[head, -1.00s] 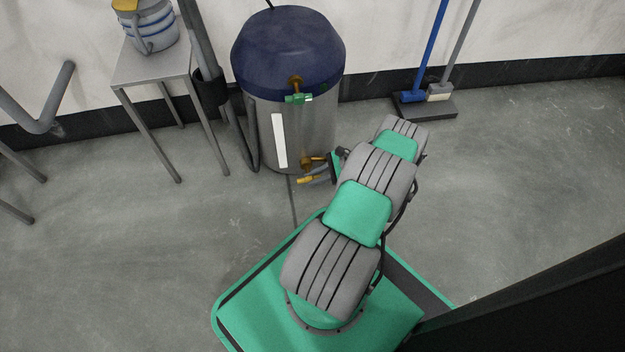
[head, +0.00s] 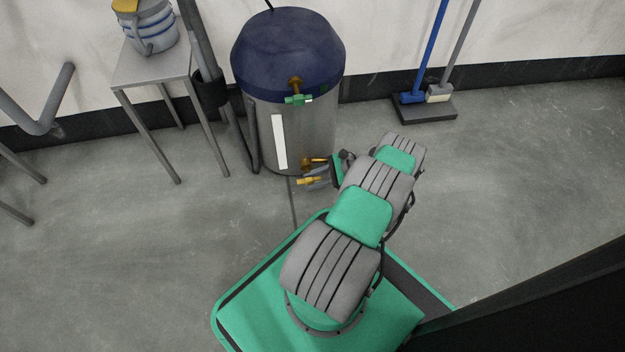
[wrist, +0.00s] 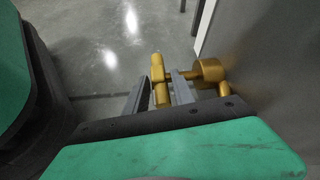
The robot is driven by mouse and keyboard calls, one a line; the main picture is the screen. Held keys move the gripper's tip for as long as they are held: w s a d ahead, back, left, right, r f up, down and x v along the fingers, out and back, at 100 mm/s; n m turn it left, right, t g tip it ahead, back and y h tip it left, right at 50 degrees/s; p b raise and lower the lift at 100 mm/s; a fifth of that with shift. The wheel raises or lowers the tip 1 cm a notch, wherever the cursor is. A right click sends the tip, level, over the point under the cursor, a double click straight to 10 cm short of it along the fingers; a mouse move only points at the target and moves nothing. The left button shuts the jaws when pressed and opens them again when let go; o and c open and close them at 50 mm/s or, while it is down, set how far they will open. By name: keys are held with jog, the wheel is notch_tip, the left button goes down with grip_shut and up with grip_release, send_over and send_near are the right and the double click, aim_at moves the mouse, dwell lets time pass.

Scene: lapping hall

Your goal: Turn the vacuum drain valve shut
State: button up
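The vacuum is a steel drum (head: 300,135) with a dark blue lid. Its brass drain valve (head: 312,162) sits low on the drum's front, with a yellow brass handle (head: 309,181) in front of it. In the wrist view the handle (wrist: 158,66) is a bar on a short stem from the round brass valve body (wrist: 209,70). My gripper (wrist: 161,76) has one finger on each side of the bar. A gap shows by the right finger, so it looks open around the handle; contact at the left finger is unclear. In the head view my gripper (head: 318,176) is partly hidden.
A higher brass outlet with a green handle (head: 298,100) is on the drum. A hose (head: 250,135) hangs at its left, beside a metal table (head: 150,65) bearing a jug (head: 152,28). Brooms (head: 425,50) stand in a floor tray (head: 425,110) at the right.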

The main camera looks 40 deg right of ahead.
aim_at(319, 178)
jog(key=shift+o, duration=0.7)
jog(key=shift+d, duration=0.1)
jog(key=shift+s+d+r, duration=0.15)
jog(key=shift+d+r, duration=0.05)
jog(key=v, duration=0.5)
jog(key=shift+s+d+r, duration=0.1)
jog(key=shift+s+d, duration=0.05)
jog(key=shift+d, duration=0.05)
jog(key=shift+s+d+r, duration=0.4)
jog(key=shift+s+r, duration=0.05)
